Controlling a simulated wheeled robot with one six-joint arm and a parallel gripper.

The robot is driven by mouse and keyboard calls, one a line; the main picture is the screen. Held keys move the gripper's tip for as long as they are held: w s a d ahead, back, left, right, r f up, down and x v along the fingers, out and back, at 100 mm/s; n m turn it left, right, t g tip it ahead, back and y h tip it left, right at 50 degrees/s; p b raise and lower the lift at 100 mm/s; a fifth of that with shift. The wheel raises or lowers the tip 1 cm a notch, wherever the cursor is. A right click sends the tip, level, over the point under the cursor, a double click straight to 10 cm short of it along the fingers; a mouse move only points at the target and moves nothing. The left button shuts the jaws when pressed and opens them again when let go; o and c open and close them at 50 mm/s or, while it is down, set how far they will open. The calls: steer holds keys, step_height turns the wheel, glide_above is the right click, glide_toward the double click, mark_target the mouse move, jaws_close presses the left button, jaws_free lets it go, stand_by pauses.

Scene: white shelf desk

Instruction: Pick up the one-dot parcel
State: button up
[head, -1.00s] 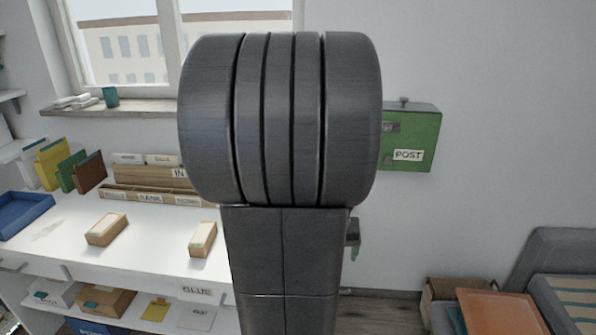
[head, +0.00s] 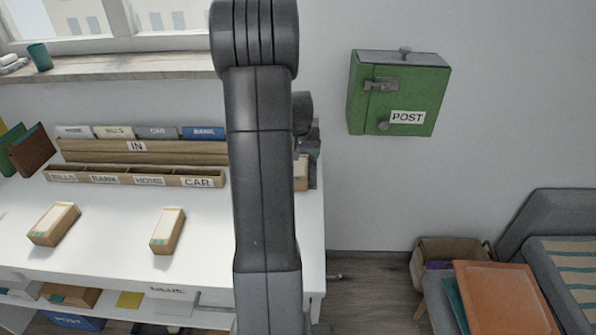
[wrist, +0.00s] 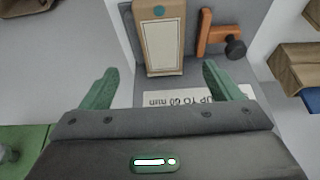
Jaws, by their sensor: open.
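A brown parcel (wrist: 158,50) with a pale label and one teal dot at its far end stands out in the wrist view. It rests in a grey holder (wrist: 200,92) marked "UP TO 60 mm". My gripper (wrist: 160,70) is open, with green fingers to the left and right of the parcel's near end; it holds nothing. In the head view a box-like parcel (head: 301,172) shows at the desk's right end, partly hidden by my arm. Two more parcels, a left one (head: 54,224) and a right one (head: 168,230), lie on the white desk (head: 110,255); their dots are too small to count.
An orange-brown handle with a dark knob (wrist: 218,35) stands right of the parcel. A wooden sorter (head: 135,178) lines the desk's back. A green POST box (head: 398,92) hangs on the wall. An armchair (head: 560,240) and a crate (head: 452,252) stand at right.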

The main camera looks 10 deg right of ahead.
steer(key=shift+p+x, duration=0.6)
steer(key=shift+x, duration=3.6)
steer(key=shift+w+a, duration=0.1)
steer(key=shift+a, duration=0.1)
steer(key=shift+r, duration=0.1)
steer(key=c, duration=1.3)
steer(key=shift+r, duration=0.1)
